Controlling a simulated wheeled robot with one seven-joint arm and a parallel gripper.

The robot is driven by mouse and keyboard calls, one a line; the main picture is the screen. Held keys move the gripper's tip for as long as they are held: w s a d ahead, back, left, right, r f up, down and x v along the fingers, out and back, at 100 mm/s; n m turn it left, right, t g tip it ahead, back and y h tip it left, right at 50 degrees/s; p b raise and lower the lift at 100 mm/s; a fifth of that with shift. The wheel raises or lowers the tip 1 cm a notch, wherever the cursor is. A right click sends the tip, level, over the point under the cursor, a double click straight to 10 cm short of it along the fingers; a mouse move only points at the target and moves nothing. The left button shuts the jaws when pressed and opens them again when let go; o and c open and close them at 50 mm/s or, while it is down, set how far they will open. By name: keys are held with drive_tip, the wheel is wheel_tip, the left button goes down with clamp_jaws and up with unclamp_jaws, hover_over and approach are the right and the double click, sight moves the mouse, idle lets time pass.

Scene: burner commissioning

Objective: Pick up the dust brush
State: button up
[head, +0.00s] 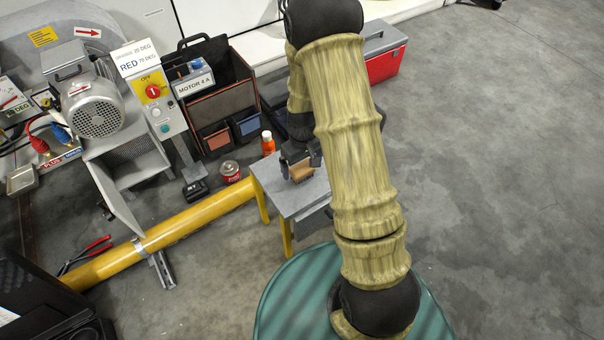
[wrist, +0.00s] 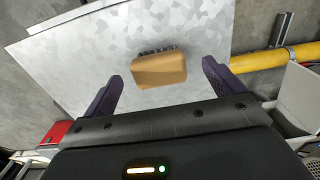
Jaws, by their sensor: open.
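The dust brush shows in the wrist view as a tan wooden block (wrist: 158,71) with dark bristles along its far edge. It lies on a small grey metal table (wrist: 70,60). My gripper (wrist: 162,85) is open, with one dark finger to each side of the brush and clear gaps between. The fingers do not appear to touch it. In the head view the brush (head: 301,173) sits on the table top (head: 273,180), partly hidden by my gripper (head: 297,160) and arm.
An orange bottle (head: 268,143) stands behind the table and a red can (head: 230,171) stands to its left. A yellow pipe (head: 190,220) runs along the floor on the left. A red toolbox (head: 383,58) is behind my arm. The floor at right is clear.

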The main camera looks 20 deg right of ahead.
sight(302, 168)
drive_tip(key=f+b, duration=0.2)
drive_tip(key=f, duration=0.3)
drive_tip(key=shift+w+f+b, duration=0.1)
drive_tip(key=shift+w+b, duration=0.2)
drive_tip(key=shift+b, duration=0.1)
idle(0.3)
drive_tip(key=c, duration=1.2)
wheel_tip(302, 168, up, 10)
drive_tip(key=p, duration=0.4)
